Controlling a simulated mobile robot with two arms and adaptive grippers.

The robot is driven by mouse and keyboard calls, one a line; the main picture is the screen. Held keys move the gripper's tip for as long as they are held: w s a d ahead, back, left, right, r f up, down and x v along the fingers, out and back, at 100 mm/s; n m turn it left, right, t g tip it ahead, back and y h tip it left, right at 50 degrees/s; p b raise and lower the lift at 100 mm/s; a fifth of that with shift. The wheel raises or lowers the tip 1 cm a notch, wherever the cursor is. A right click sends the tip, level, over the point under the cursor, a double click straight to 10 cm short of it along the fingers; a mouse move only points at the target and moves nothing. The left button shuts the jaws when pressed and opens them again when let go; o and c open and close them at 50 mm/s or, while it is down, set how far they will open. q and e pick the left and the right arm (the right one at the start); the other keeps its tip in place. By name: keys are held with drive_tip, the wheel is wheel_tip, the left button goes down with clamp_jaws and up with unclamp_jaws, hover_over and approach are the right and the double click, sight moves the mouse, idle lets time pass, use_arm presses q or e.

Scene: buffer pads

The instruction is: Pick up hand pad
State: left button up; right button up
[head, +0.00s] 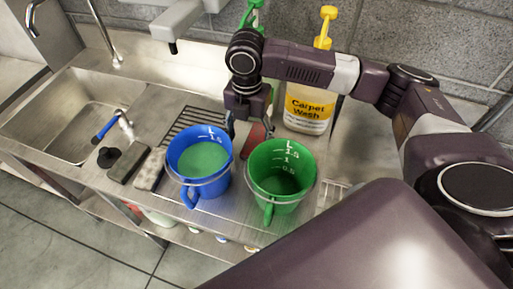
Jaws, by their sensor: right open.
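My right gripper (250,128) points down behind the two measuring jugs, its arm reaching in from the right. Its fingers are apart, and a red pad (256,138) shows just below and between them. The green jug's rim hides part of the pad, and I cannot tell whether the fingers touch it. My left gripper is not in view.
A blue jug (186,187) with pale green liquid and a green jug (273,205) stand near the counter's front edge. A Carpet Wash bottle (308,107) stands behind.

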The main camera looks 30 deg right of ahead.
sight(250, 155)
drive_tip(key=shift+f, duration=0.7)
drive_tip(key=f+p, duration=0.1)
drive_tip(key=f, duration=0.5)
drive_tip(key=shift+w+d+f+p, duration=0.1)
drive_tip(key=shift+w+f+p, duration=0.1)
drive_tip(key=shift+p, duration=0.15)
drive_tip(key=shift+f, duration=0.4)
drive_tip(key=c, duration=1.1)
drive_tip(key=shift+r, duration=0.15)
wheel_tip(250, 155, up, 20)
drive_tip(key=shift+f+b, duration=0.1)
drive_tip(key=shift+b, duration=1)
